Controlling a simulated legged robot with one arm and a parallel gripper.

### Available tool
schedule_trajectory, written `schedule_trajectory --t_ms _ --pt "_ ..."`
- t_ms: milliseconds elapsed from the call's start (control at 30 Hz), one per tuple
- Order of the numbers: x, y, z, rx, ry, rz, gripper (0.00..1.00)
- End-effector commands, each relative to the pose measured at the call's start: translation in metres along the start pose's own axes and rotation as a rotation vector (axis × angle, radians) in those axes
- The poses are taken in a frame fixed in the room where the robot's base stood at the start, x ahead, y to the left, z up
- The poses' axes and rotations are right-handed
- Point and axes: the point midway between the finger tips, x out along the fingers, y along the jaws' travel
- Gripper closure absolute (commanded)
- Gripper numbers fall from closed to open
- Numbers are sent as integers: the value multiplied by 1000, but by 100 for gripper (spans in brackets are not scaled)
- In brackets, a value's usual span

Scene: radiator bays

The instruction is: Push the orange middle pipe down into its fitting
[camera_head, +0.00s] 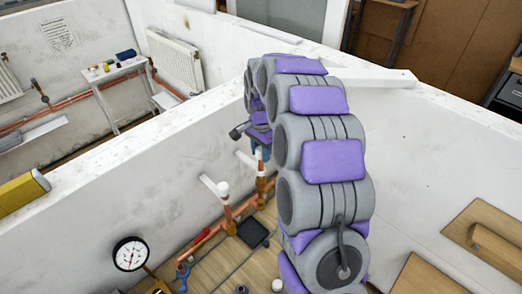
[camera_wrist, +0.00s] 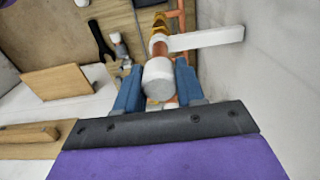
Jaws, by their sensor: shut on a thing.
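A copper-orange pipe (camera_head: 261,187) with a white upper end stands by the low wall, beside a white bracket. My gripper (camera_head: 260,149) is at its top, largely hidden by my arm in the head view. In the wrist view, my gripper's blue fingers (camera_wrist: 158,86) are shut around orange-and-white pipework. A white cap (camera_wrist: 158,74) shows between them, with a copper pipe and brass fitting (camera_wrist: 159,25) beyond it. How deep the pipe sits in its fitting is not clear. Another white-capped pipe (camera_head: 223,190) stands to the left.
A white bracket (camera_wrist: 207,38) juts from the wall close to my fingers. A pressure gauge (camera_head: 130,254) and a black tray (camera_head: 253,233) are on the floor side. A wooden block (camera_wrist: 64,82) is left in the wrist view. White partition walls enclose the bay.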

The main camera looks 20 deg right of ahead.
Motion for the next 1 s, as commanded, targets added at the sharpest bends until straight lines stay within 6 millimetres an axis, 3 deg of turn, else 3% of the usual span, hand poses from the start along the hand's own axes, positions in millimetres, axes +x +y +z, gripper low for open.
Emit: schedule_trajectory --t_ms 700,733,1000 --pt "39 -1 -1 0 1 -2 84" --pt "40 -2 -1 0 1 -2 61" --pt "38 0 0 0 1 -1 36"
